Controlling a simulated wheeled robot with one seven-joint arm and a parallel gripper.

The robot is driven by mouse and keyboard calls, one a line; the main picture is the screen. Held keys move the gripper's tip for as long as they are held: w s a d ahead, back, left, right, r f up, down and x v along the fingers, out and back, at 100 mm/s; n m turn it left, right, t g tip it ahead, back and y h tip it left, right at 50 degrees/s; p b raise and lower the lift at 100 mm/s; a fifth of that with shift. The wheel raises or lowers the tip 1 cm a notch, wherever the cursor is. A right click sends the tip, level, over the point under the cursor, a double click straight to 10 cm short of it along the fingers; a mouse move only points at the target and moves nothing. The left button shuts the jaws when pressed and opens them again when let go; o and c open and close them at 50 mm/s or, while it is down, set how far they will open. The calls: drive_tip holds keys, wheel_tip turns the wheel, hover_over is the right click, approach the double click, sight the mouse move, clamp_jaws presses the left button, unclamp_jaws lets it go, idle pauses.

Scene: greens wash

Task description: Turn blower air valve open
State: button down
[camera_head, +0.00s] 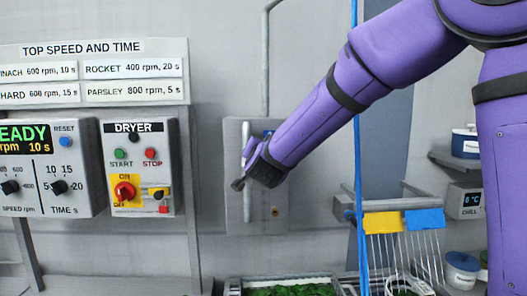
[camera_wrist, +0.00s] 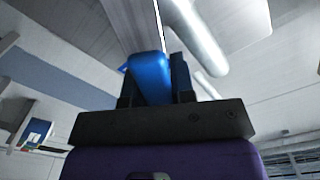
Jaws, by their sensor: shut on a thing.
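The blower air valve's blue handle (camera_wrist: 150,72) sits between the two dark fingers of my gripper (camera_wrist: 154,78) in the wrist view. The fingers are shut on it. In the head view my arm reaches down-left to a grey wall panel (camera_head: 236,207), and my wrist hides most of the valve. Only a bit of blue (camera_head: 268,133) shows above the wrist there. A pale vertical pipe (camera_head: 246,206) runs down the panel beside my gripper. How far the handle is turned cannot be told.
The dryer control box (camera_head: 130,140) and a speed-and-time box (camera_head: 50,180) are on the wall at left. A blue vertical line (camera_head: 358,160) and a wire rack (camera_head: 405,250) stand at right. A tray of greens (camera_head: 290,291) is below.

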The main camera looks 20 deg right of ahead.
idle(0.3)
drive_tip(key=c, duration=1)
unclamp_jaws()
drive_tip(key=shift+o, duration=0.2)
drive_tip(key=shift+a+r, duration=0.1)
drive_tip(key=shift+r, duration=0.05)
